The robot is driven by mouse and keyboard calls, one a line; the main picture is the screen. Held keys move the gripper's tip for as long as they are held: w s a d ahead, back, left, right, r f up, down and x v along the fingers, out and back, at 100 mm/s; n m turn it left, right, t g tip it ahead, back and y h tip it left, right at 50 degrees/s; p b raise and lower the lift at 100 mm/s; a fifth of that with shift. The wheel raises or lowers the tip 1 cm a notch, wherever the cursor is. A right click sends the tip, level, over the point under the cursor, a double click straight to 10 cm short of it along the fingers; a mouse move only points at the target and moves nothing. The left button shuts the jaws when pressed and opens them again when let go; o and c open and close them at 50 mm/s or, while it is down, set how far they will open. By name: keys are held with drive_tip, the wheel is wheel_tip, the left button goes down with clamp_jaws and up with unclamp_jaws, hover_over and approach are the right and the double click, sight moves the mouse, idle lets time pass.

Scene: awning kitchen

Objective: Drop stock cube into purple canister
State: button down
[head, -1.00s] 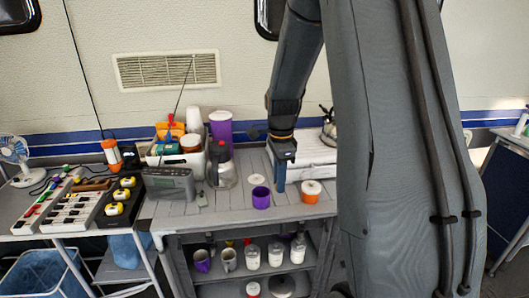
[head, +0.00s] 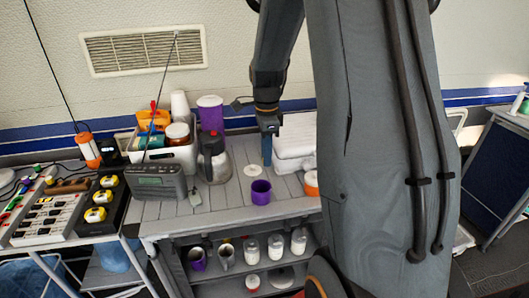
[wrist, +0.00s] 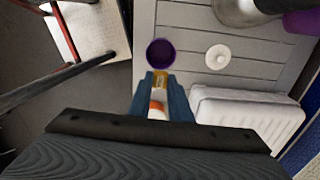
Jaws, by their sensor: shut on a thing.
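The purple canister (head: 261,193) stands open on the grey slatted counter, its dark inside showing in the wrist view (wrist: 160,53). A small golden block, which looks like the stock cube (wrist: 160,81), is between the blue fingertips of my gripper (wrist: 160,78). My gripper is shut on it. In the head view my gripper (head: 267,162) is raised above the counter, close to the purple canister and apparently a little behind and above it. The cube cannot be made out there. In the wrist view the canister's opening lies just beyond the fingertips.
A round white lid (head: 253,170) lies behind the purple canister. An orange canister (head: 311,181) stands to its right, partly hidden by my arm. A white ridged case (head: 293,145) is behind. A coffee pot (head: 215,160), radio (head: 156,182) and filled bin (head: 178,156) stand left.

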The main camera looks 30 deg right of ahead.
drive_tip(key=shift+f+b, duration=1.45)
drive_tip(key=shift+f, duration=0.65)
drive_tip(key=c, duration=1.6)
unclamp_jaws()
drive_tip(key=shift+o, duration=0.2)
drive_tip(key=shift+r+b, duration=0.8)
drive_tip(key=shift+r, duration=3.15)
drive_tip(key=shift+s+a, duration=0.1)
drive_tip(key=s+a+f+n, duration=0.4)
drive_tip(key=s+a+n, duration=0.3)
drive_tip(key=n, duration=0.4)
drive_tip(key=s+a+f+n+t, duration=0.1)
drive_tip(key=s+a+f+n, duration=0.2)
drive_tip(key=s+a+n, duration=0.5)
drive_tip(key=n, duration=0.2)
drive_tip(key=shift+f+n, duration=0.4)
